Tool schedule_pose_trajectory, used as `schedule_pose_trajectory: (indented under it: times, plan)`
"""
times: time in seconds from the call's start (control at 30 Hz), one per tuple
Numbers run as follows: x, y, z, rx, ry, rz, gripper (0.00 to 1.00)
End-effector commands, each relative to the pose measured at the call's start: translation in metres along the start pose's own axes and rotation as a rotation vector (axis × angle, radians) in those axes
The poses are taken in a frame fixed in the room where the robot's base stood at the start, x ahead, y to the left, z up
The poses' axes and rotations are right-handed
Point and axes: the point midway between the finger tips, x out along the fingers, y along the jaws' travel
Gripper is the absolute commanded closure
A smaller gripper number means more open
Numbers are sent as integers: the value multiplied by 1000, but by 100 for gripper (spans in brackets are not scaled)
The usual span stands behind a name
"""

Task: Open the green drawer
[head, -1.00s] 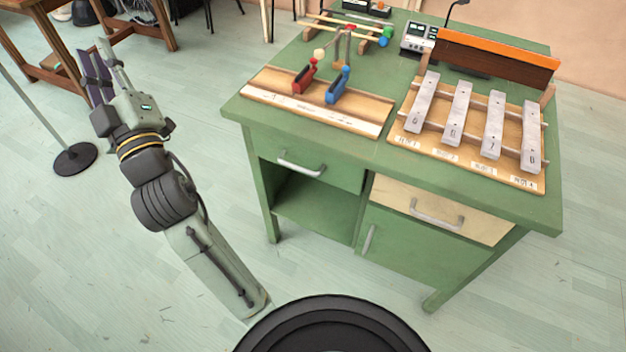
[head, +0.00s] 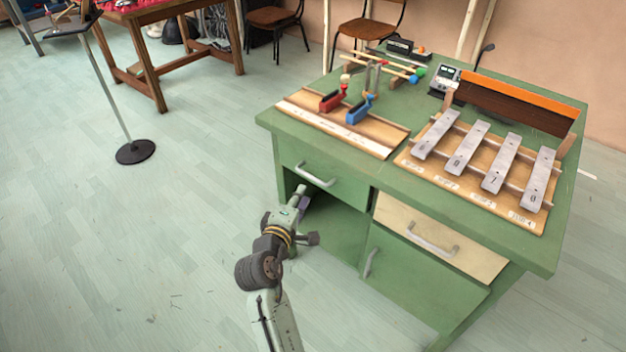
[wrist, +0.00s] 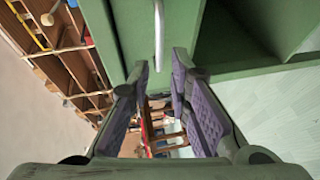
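The green drawer (head: 345,184) is at the upper left of the green desk's front and looks shut. Its pale metal bar handle (head: 315,174) shows in the head view. My gripper (head: 302,194) is just in front of the drawer, near the handle's left end and lower edge. In the wrist view my gripper (wrist: 162,72) is open, with purple pads apart and nothing between them. The handle (wrist: 158,35) lies just beyond the fingertips, lined up with the gap. I cannot tell whether a finger touches it.
A cream drawer (head: 440,240) is to the right, above a green cupboard door (head: 410,285). An open shelf space (head: 335,225) is below the green drawer. Wooden percussion boards (head: 385,143) lie on the desktop (head: 400,160). The floor to the left is clear around a stand base (head: 136,151).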

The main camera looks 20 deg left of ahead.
Motion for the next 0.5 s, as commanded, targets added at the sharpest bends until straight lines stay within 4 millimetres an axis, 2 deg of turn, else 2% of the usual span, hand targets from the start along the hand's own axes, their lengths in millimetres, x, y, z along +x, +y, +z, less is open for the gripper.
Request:
schedule_pose_trajectory:
  times: [0.3, 0.5]
  plan:
    - [59, 3, 0, 2, 0, 1, 82]
    - [87, 2, -1, 3, 2, 2, 82]
